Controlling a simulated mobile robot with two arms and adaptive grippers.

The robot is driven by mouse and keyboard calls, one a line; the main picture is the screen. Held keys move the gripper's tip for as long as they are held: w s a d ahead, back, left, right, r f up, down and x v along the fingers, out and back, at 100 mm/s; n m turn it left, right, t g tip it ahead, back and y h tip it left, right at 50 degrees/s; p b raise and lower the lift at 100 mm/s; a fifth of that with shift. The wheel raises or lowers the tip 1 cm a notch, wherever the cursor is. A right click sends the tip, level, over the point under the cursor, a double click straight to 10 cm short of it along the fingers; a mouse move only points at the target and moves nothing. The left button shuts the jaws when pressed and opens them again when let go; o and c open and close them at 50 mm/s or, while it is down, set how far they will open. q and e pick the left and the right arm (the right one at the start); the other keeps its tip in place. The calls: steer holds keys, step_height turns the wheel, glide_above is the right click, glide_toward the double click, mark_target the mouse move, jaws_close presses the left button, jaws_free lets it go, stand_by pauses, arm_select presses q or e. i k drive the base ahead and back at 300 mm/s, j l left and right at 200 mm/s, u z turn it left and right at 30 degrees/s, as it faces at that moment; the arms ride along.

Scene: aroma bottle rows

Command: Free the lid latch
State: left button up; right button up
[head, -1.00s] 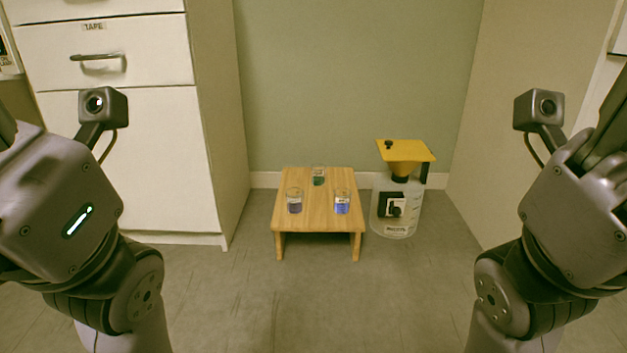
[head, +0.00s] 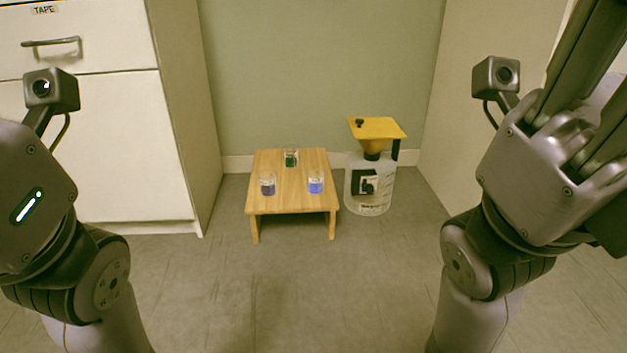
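A clear container (head: 369,196) stands on the floor right of the small table. A yellow lid-like plate (head: 378,128) with a small black knob sits on top, over a yellow funnel-shaped neck. A black piece (head: 396,149) hangs at the plate's right edge. A black block with a white plate and dark knob (head: 366,183) is on the container's front. I cannot tell which black part is the latch. My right gripper (head: 592,85) is at the upper right, far from the container, its fingertips cut off by the frame. My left arm shows at the left; its fingers are out of view.
A white cabinet (head: 110,150) stands left, a beige panel right. The floor in front is clear.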

mark_target(370, 188)
steer(key=i, duration=0.85)
steer(key=l+z, duration=0.05)
steer(key=l, duration=0.05)
